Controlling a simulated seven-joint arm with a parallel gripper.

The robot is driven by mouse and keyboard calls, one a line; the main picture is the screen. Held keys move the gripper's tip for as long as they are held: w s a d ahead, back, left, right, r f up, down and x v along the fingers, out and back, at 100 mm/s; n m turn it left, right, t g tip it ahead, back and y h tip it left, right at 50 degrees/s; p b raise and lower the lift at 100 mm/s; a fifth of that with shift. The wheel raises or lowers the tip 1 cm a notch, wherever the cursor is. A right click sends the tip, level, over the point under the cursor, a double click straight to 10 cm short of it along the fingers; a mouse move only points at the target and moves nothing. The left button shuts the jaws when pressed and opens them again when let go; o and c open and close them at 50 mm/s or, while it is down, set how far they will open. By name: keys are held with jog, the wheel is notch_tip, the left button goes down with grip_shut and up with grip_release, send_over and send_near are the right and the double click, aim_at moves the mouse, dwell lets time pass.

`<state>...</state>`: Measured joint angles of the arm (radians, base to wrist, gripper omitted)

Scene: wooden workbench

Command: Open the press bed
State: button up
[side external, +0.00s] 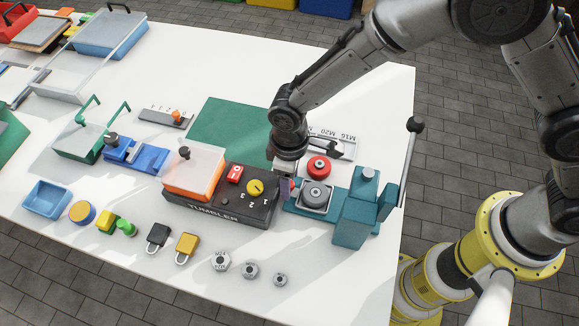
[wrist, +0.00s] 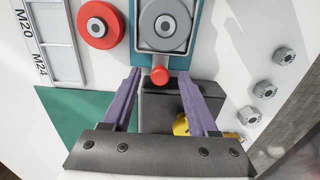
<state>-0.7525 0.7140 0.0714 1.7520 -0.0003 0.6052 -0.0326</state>
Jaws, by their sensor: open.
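The teal press (side external: 355,214) stands at the right of the bench, with a long lever on its right side. Its bed (side external: 309,203) carries a grey round part (side external: 316,194), which also shows at the top of the wrist view (wrist: 165,26). A red knob (wrist: 160,75) sticks out from the bed's near edge in the wrist view. My gripper (wrist: 160,74) is open, its two purple fingers on either side of the knob with gaps. In the side view my gripper (side external: 286,181) is at the bed's left end, partly hiding the knob.
The black tumbler box (side external: 215,209) with a yellow dial is close by on the left. A red ring-shaped part (side external: 319,166) lies behind the bed. Several hex nuts (side external: 250,270) lie in front. A green mat (side external: 232,130) and a labelled tray (side external: 333,142) are behind.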

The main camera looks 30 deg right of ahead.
notch_tip(320, 180, up, 14)
jog(key=shift+f, duration=0.15)
dwell(0.6)
jog(key=w+d+r+m+t+y, duration=0.1)
jog(key=d+r+m+t, duration=0.25)
jog(key=d+r, duration=1.35)
jog(key=s+d+r+m+t, duration=0.2)
jog(key=s+d+m, duration=0.2)
jog(key=s+d, duration=0.7)
jog(key=s+d+f+m+h, duration=0.1)
jog(key=s+d+f, duration=0.2)
jog(key=s+f, duration=0.3)
jog(key=shift+s+d, duration=0.25)
jog(key=shift+s, duration=0.35)
